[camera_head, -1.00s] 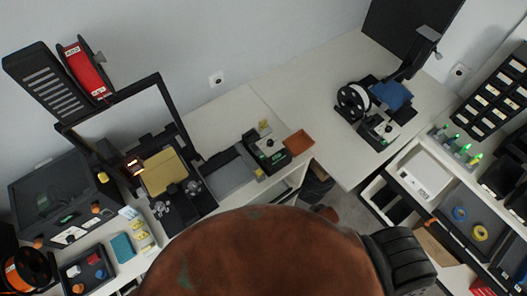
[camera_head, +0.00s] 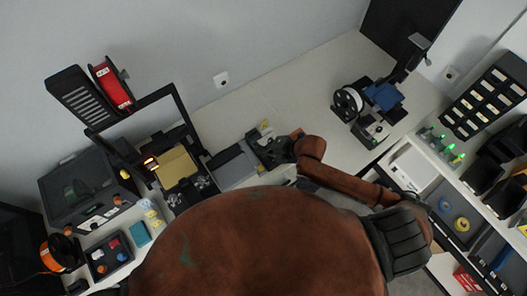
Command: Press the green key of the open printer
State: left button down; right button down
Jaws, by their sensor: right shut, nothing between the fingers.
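The open-frame printer with a gold bed (camera_head: 176,167) stands at the left on the bench, its dark frame (camera_head: 181,100) upright behind the bed. My right arm reaches in from the right, and my right gripper (camera_head: 263,146) is over the small dark control box to the right of the grey tray. The gripper is shut and empty. It hides most of that box, so I cannot make out a green key or tell whether the fingers touch it. My left gripper is not in view.
A grey tray (camera_head: 232,166) lies between the printer and my gripper. A dark enclosed printer (camera_head: 85,190) stands far left. Another printer with a blue bed (camera_head: 384,96) and a white spool (camera_head: 348,101) are at the right. The bench behind my gripper is clear.

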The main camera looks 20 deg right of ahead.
jog(key=w+d+n, duration=0.1)
jog(key=n, duration=0.2)
jog(key=w+d+n, duration=0.1)
jog(key=n, duration=0.3)
jog(key=w+d+n+g, duration=0.1)
jog(key=w+n, duration=0.1)
jog(key=n, duration=0.1)
jog(key=shift+d+y, duration=0.1)
jog(key=shift+y, duration=0.3)
notch_tip(320, 180, down, 9)
jog(key=b, duration=0.6)
jog(key=shift+r, duration=0.15)
jog(key=shift+b, duration=0.3)
dwell(0.3)
jog(key=shift+f, duration=0.4)
